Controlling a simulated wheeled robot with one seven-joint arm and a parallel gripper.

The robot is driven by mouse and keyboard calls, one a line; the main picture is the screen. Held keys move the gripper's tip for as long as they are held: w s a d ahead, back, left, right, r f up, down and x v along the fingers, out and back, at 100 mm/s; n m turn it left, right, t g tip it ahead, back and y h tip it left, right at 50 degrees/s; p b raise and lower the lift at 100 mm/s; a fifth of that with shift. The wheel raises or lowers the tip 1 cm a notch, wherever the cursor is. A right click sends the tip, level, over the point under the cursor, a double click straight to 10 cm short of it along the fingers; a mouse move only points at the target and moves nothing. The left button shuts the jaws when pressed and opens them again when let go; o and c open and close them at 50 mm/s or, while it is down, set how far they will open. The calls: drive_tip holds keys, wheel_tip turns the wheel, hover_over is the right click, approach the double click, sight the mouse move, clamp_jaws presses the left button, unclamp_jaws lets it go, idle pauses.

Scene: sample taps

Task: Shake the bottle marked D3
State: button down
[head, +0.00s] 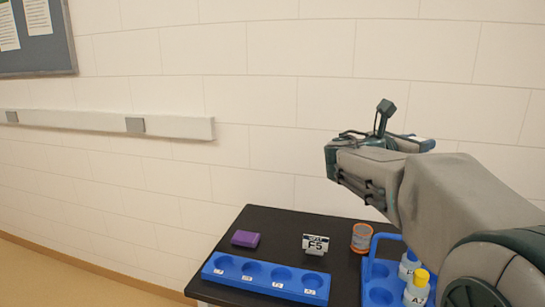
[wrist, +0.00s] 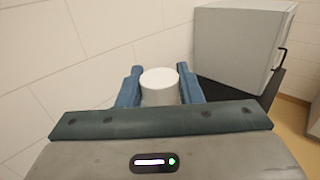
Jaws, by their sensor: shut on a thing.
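In the wrist view my gripper (wrist: 160,78) is shut on a bottle, of which only the round white top (wrist: 160,88) shows between the two blue fingers. No label on the held bottle can be read, so I cannot tell whether it is D3. A bottle with a yellow cap (head: 416,291) and one with a pale cap (head: 409,264) stand in a blue carrier (head: 377,271) below the arm.
A grey cabinet (wrist: 238,45) stands at right in the wrist view.

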drive_tip(key=f, duration=0.5)
drive_tip(key=w+f, duration=0.1)
drive_tip(key=f, duration=0.2)
drive_tip(key=shift+a, duration=0.15)
drive_tip(key=r, duration=0.7)
drive_tip(key=shift+s+r, duration=0.25)
drive_tip(key=shift+r, duration=0.15)
drive_tip(key=f, duration=0.8)
drive_tip(key=shift+w, duration=0.2)
drive_tip(key=shift+w+r, duration=0.15)
drive_tip(key=shift+w, duration=0.05)
drive_tip(key=shift+s+r, duration=0.2)
drive_tip(key=shift+s, duration=0.25)
drive_tip(key=shift+w+f, duration=0.1)
drive_tip(key=shift+w, duration=0.1)
drive_tip(key=shift+s, duration=0.1)
